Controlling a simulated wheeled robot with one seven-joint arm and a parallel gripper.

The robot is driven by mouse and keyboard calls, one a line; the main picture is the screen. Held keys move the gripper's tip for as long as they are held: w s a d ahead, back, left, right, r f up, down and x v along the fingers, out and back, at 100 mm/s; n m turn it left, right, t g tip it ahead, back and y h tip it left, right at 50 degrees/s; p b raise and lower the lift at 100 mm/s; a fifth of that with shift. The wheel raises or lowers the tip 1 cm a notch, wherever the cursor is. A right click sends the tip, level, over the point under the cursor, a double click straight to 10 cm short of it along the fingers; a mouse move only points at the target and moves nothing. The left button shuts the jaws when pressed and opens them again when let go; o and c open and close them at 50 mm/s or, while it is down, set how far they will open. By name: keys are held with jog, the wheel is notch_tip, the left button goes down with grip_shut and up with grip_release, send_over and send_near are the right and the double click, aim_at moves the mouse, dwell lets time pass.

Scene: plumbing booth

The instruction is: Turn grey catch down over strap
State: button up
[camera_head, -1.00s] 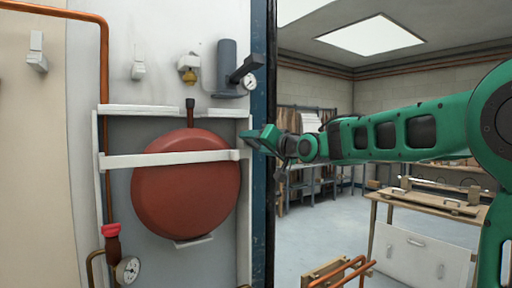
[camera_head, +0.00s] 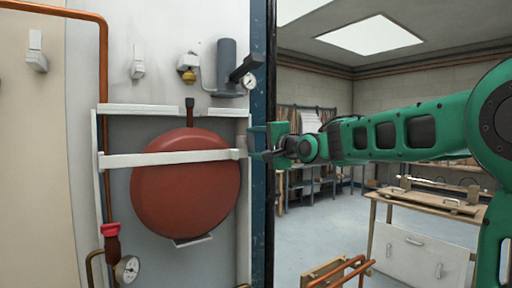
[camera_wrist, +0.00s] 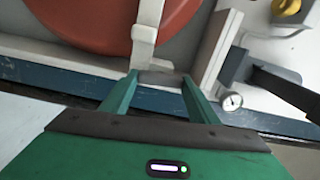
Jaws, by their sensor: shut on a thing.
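The white strap (camera_head: 165,158) runs across the front of the red round vessel (camera_head: 186,188), and its right end lies at the frame's right post. In the wrist view the strap (camera_wrist: 147,30) comes down towards my fingertips. My gripper (camera_head: 257,143) is at the right end of the strap, beside the blue edge. In the wrist view the gripper (camera_wrist: 158,78) is shut on a small grey piece, the grey catch (camera_wrist: 158,76), between its fingertips. In the head view my fingers mostly hide the catch. I cannot tell whether it lies over the strap.
A pressure gauge (camera_head: 248,82) and a dark grey cylinder (camera_head: 227,65) with a dark lever sit on the wall just above my gripper. The gauge also shows close to the right finger in the wrist view (camera_wrist: 232,102). A wooden workbench (camera_head: 425,230) stands at right, away from the wall.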

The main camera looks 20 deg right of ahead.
jog(key=shift+w+d+f+m, duration=0.15)
jog(key=shift+d+m, duration=0.25)
jog(key=shift+m, duration=0.4)
jog(key=o, duration=1)
jog(key=shift+o, duration=0.2)
jog(key=shift+a, duration=0.2)
jog(key=v, duration=1)
jog(key=shift+s+d, duration=0.15)
jog(key=shift+s, duration=0.25)
